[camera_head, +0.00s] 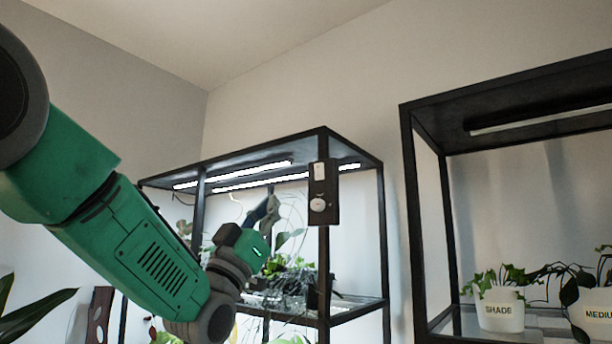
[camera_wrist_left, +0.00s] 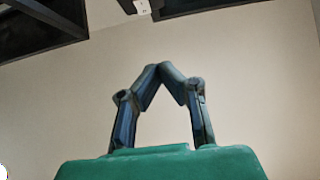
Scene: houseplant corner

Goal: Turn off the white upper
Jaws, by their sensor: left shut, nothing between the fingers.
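A dark panel (camera_head: 331,193) is fixed to the front post of the left shelf unit. It carries a white upper switch (camera_head: 319,171) and a round white knob (camera_head: 317,205) below it. Light strips (camera_head: 262,177) under that unit's top are lit. My left gripper (camera_head: 273,197) is left of the panel and apart from it in the picture. Its fingertips meet in the left wrist view (camera_wrist_left: 159,67), shut and empty. A small white piece (camera_wrist_left: 142,6) at the top edge there is cut off; I cannot tell what it is. My right gripper is out of view.
The left unit's lower shelf (camera_head: 345,312) holds plants behind my gripper. A second black unit (camera_head: 408,190) at right has a light strip (camera_head: 540,119) that looks unlit, and white pots (camera_head: 500,312). Bare wall lies between the units.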

